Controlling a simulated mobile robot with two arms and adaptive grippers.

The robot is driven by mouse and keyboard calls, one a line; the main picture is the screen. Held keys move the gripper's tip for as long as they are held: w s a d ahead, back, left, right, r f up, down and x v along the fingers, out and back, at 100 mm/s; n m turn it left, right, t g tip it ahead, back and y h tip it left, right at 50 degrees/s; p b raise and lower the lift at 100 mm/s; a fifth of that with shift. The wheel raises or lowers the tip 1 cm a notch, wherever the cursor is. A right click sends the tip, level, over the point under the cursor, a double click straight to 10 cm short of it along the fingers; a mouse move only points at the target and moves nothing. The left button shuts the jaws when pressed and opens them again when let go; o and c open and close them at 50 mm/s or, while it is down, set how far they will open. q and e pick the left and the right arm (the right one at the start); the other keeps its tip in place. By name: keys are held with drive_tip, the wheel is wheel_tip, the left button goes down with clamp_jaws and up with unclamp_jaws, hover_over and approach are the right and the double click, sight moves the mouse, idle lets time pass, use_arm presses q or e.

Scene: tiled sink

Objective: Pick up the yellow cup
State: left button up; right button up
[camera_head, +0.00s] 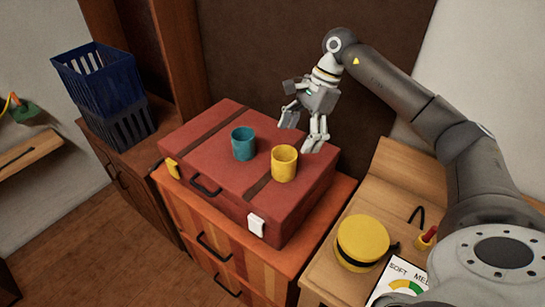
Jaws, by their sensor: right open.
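A yellow cup (284,164) stands upright on a red suitcase (222,117), near its right side. A teal cup (243,144) stands just to the left of the yellow cup, a small gap apart. My right gripper (302,138) hangs above and behind the yellow cup, over the suitcase's far right part. Its fingers are spread and point down, with nothing between them. The gripper is apart from both cups as far as I can tell. My left gripper does not show.
The suitcase lies on a wooden drawer cabinet (201,237). Blue baskets (104,85) stand at the left. A brown wall is close behind.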

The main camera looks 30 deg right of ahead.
sight(275, 175)
drive_tip(key=shift+w+a+f+p, duration=0.3)
drive_tip(key=shift+w+f, duration=0.4)
drive_tip(key=shift+f, duration=0.15)
drive_tip(key=a+f, duration=0.1)
drive_tip(key=s+f+p, duration=0.1)
drive_tip(key=f, duration=0.1)
drive_tip(key=shift+s+a, duration=0.15)
drive_tip(key=shift+a, duration=0.2)
drive_tip(key=shift+a+f+p, duration=0.15)
drive_tip(key=shift+f+p, duration=0.1)
drive_tip(key=shift+p, duration=0.1)
drive_tip(key=p+x, duration=0.1)
drive_tip(key=x, duration=0.1)
drive_tip(key=p+x, duration=0.1)
drive_tip(key=x, duration=0.1)
drive_tip(key=shift+w+a+r+p, duration=0.1)
drive_tip(key=shift+w+a+p, duration=0.2)
drive_tip(key=shift+a, duration=0.05)
drive_tip(key=shift+a+f, duration=0.1)
drive_tip(key=shift+f, duration=0.3)
drive_tip(key=shift+c, duration=0.5)
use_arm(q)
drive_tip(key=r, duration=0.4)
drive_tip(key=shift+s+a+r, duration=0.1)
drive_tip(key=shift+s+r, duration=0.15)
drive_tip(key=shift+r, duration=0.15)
use_arm(e)
drive_tip(key=c, duration=1)
drive_tip(key=shift+c, duration=0.2)
